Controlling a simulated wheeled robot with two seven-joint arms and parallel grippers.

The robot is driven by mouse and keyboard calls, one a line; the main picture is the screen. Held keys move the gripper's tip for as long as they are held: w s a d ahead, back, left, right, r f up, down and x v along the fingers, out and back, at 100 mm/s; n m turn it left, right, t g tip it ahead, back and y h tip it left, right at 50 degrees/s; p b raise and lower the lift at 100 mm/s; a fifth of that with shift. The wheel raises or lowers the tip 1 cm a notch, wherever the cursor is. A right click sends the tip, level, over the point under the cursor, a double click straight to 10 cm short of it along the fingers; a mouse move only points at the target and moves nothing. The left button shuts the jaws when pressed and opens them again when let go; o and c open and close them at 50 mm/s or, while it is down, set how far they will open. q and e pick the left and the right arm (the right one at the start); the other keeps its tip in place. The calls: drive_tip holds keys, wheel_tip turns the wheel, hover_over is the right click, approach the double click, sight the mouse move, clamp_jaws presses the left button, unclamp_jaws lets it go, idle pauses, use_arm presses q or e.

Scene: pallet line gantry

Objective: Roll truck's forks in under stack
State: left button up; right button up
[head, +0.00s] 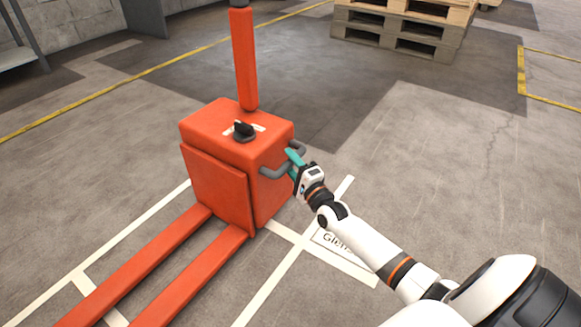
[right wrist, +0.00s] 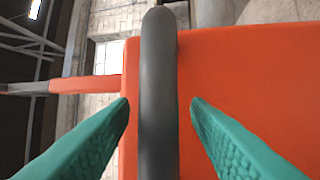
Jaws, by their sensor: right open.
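The orange pallet truck (head: 225,180) stands left of centre in the head view, its two forks (head: 165,275) pointing to the lower left. A grey bar handle (head: 272,172) is on its right side. My right gripper (head: 292,158) is at this handle. In the right wrist view the handle (right wrist: 158,95) runs between the two teal fingers, which are open with gaps on both sides. A stack of wooden pallets (head: 400,25) stands at the top right, behind the truck and away from its forks. My left gripper is not in view.
White floor lines (head: 130,235) and a partly hidden floor label (head: 335,243) lie around the truck. Yellow lines (head: 70,105) cross the floor. A grey shelf (head: 18,57) is at the far left. The floor between truck and pallets is clear.

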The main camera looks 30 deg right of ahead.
drive_tip(key=shift+w, duration=0.15)
clamp_jaws()
